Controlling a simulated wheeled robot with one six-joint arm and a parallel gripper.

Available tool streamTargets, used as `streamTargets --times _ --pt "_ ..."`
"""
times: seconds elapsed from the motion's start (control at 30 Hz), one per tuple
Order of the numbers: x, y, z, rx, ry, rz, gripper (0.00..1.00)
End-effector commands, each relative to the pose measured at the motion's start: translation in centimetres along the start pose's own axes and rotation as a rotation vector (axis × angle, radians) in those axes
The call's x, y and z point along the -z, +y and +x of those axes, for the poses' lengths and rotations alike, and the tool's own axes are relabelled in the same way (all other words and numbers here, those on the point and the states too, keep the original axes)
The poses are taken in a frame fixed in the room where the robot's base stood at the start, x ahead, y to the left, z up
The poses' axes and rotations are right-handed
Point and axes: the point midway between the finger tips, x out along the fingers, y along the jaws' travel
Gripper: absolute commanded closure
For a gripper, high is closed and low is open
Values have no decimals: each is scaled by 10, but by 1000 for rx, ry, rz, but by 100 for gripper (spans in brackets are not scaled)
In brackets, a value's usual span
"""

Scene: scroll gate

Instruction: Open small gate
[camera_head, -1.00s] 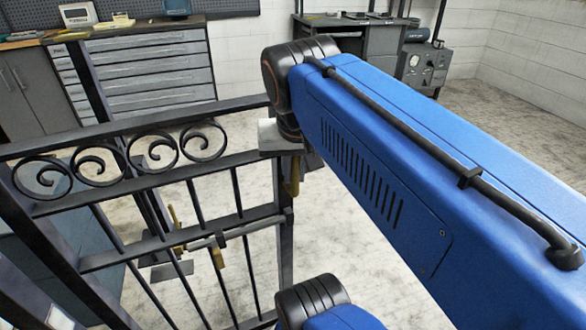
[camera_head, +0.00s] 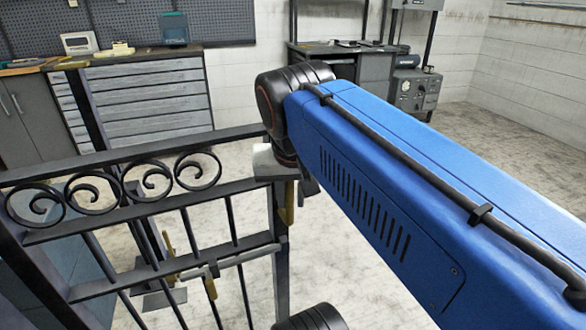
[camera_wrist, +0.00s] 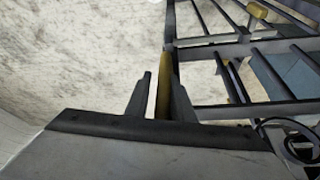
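The small gate (camera_head: 140,207) is dark metal with a row of scrolls under its top rail. It stands at the left in the head view, and its bars also show at the upper right in the wrist view (camera_wrist: 205,42). An upright brass-coloured handle (camera_head: 289,203) is at its right end post. In the wrist view, this handle (camera_wrist: 164,80) lies between the fingers of my gripper (camera_wrist: 158,95). The fingers are apart, with a gap between the left finger and the handle; the right finger is close beside it. My arm hides part of the gripper in the head view.
A sliding bolt with a brass-coloured grip (camera_head: 211,287) runs across the lower gate bars. A grey drawer cabinet (camera_head: 150,100) and a workbench (camera_head: 345,66) stand by the back walls. The pale floor (camera_head: 500,145) between gate and benches is clear.

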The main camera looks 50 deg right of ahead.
Motion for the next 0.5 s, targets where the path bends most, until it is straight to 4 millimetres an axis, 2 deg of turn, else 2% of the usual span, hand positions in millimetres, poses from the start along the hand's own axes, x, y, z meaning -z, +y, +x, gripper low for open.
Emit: streamTargets --times 0.3,0.5 --pt "0 0 -51 3 3 -4 78" --pt "0 0 -73 2 3 -4 78"
